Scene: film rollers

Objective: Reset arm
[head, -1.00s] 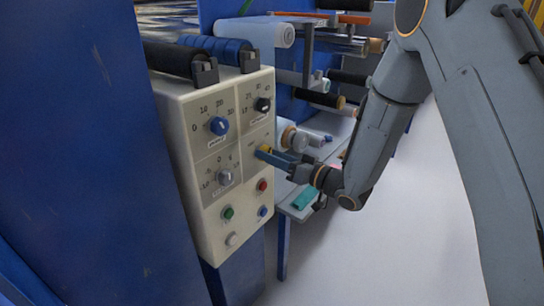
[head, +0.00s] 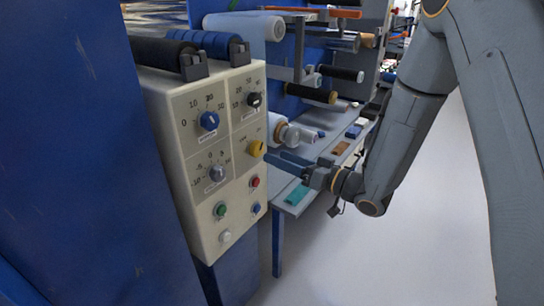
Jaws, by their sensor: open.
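My gripper (head: 288,163) is open and empty in the head view, with its fingers pointing left toward the cream control panel (head: 188,218). It is apart from the yellow knob (head: 256,148) on the panel's right side, a short way to the right of it. The yellow knob is now in plain sight. My arm comes down from the upper right to the gripper.
The panel also has a blue knob (head: 209,121), a black knob (head: 254,99), a grey knob (head: 217,173) and several buttons. A table (head: 291,206) with small blocks stands behind my gripper. Rollers (head: 245,27) are above. White floor (head: 400,250) is clear at right.

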